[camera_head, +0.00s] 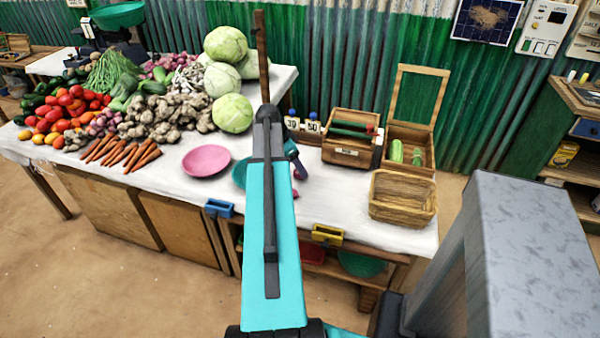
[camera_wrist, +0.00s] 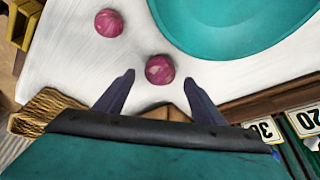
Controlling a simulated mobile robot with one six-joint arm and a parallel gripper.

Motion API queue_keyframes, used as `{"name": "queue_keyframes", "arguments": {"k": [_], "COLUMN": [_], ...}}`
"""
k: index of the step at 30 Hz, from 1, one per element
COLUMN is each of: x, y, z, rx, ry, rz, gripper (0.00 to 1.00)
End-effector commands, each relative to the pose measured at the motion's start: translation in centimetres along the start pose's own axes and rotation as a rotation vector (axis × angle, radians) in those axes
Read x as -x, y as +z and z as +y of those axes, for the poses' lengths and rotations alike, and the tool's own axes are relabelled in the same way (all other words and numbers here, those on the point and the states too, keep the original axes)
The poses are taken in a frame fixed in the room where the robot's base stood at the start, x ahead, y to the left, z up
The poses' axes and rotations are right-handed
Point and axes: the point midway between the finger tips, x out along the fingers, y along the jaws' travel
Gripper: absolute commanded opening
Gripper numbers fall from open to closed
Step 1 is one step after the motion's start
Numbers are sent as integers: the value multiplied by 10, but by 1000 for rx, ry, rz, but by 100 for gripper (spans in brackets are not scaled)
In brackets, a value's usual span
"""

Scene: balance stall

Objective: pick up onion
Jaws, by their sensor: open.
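Two round red onions lie on the white tabletop. In the wrist view, the nearer onion (camera_wrist: 159,69) lines up with the gap between the fingertips of my gripper (camera_wrist: 159,78), which is open and empty. The depth between the tips and this onion is hard to judge. The other onion (camera_wrist: 109,22) lies further up and left, clear of the fingers. In the head view my arm crosses the table, and a small bit of pink-red onion (camera_head: 295,194) shows just right of it. My arm hides much of this spot.
A teal dish (camera_wrist: 235,22) lies close beside the nearer onion. A wicker basket (camera_head: 403,213) and wooden boxes (camera_head: 347,154) with number cards (camera_head: 292,124) stand to the right. A pink plate (camera_head: 206,160) and heaped vegetables are left of my arm.

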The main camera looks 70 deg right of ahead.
Motion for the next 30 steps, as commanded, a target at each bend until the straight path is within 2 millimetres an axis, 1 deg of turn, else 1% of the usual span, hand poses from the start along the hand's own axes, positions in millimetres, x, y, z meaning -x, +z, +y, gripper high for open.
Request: {"name": "queue_keyframes", "arguments": {"k": [6,9,26,27,29,30], "x": [-20,-24,-25,-25,-25,-25], "y": [0,1,1,1,1,1], "z": [0,0,0,0,0,0], "rx": [0,0,1,1,1,1], "ry": [1,-1,-2,-1,-1,-1], "rz": [0,0,0,0,0,0], "gripper": [63,63,63,61,51,44]}}
